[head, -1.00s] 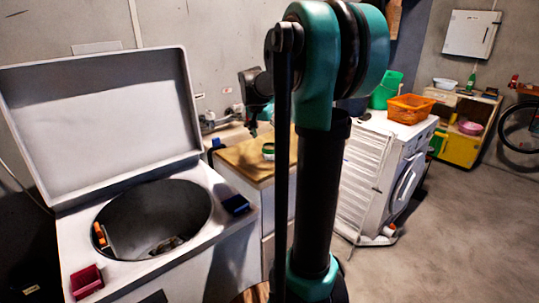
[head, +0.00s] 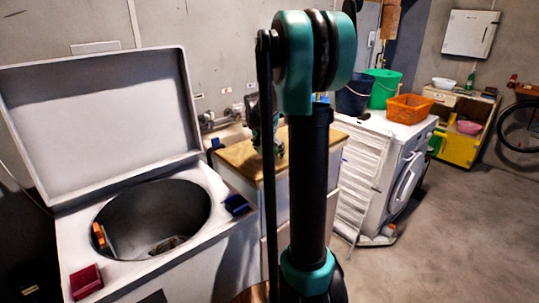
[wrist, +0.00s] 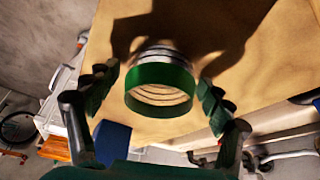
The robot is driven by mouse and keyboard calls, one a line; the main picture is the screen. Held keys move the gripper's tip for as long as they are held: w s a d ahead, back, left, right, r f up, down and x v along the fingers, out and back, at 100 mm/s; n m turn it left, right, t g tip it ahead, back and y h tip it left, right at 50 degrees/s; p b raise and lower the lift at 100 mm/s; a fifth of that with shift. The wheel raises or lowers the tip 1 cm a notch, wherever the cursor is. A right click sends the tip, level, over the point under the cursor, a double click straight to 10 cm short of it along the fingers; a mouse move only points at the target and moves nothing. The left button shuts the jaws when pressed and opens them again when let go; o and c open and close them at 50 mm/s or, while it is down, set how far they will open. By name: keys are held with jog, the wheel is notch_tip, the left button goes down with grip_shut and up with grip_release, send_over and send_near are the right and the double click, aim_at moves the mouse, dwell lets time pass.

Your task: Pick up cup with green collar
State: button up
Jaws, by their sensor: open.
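The cup with the green collar (wrist: 160,74) stands on a wooden tabletop (wrist: 215,30). In the wrist view I look down into its open, ribbed inside, with the green band around its rim. My gripper (wrist: 158,88) is open, with one finger to the left of the cup and one to the right, and gaps show on both sides. In the head view my gripper (head: 277,150) is low over the wooden top, partly behind my own arm. The cup cannot be made out there.
An open-lidded white machine with a round drum (head: 150,218) stands at the left. A washing machine (head: 390,175) carrying an orange basket (head: 408,108), a green bucket (head: 383,88) and a dark bucket (head: 353,95) is at the right. A blue object (wrist: 112,142) lies near the tabletop's edge.

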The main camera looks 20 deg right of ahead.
jog(key=c, duration=1)
jog(key=shift+c, duration=0.2)
